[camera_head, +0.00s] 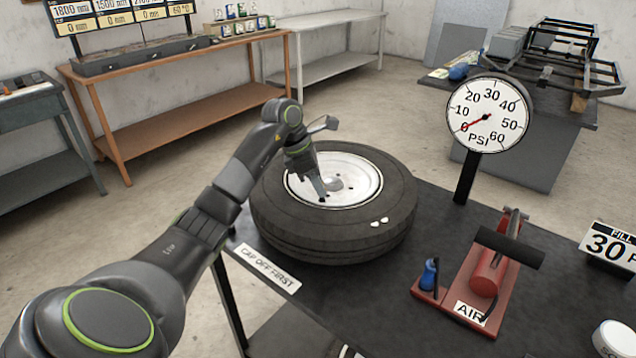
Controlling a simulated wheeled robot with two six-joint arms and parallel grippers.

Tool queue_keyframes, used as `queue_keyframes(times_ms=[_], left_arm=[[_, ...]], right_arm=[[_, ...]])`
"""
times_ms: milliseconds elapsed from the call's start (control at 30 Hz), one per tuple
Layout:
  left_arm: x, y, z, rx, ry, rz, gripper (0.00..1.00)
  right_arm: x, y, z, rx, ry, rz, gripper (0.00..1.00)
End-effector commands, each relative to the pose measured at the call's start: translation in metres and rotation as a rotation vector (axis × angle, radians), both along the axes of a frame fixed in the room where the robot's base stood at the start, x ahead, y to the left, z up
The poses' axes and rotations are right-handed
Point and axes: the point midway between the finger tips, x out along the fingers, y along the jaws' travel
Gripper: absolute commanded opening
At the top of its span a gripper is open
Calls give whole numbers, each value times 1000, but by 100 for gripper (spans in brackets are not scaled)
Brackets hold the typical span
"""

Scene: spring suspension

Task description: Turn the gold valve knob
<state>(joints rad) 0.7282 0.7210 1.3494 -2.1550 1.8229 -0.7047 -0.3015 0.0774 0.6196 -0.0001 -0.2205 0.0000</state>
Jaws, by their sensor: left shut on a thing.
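No gold valve knob shows in the head view; any such part may be hidden by my gripper. A black tire (300,240) lies flat on the dark table, with a white wheel rim (362,180) facing up. My left gripper (321,197) reaches down over the rim, inside the tire's ring. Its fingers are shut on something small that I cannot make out. A round pressure gauge (488,112) stands on a black post right of the tire, its red needle near the low end of the scale. My right gripper is not in view.
A red air pump (487,275) with a black handle and a blue nozzle (429,273) sits on the table (400,305) at right. A "FILL 30" sign (610,246) and a white round lid (614,338) are at the right edge. A "CAP OFF FIRST" label (268,267) lies at front left.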

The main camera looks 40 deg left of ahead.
Motion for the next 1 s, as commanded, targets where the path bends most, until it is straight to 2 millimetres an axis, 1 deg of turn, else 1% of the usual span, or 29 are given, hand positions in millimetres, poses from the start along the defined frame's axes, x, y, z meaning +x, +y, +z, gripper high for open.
queue_keyframes(times_ms=[167,367,1000], left_arm=[[0,0,-1,3,-2,57,0],[-1,-1,-1,4,-2,189,0],[-3,-8,0,0,-5,788,0]], right_arm=[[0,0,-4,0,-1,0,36],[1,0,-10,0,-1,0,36],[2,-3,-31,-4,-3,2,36]])
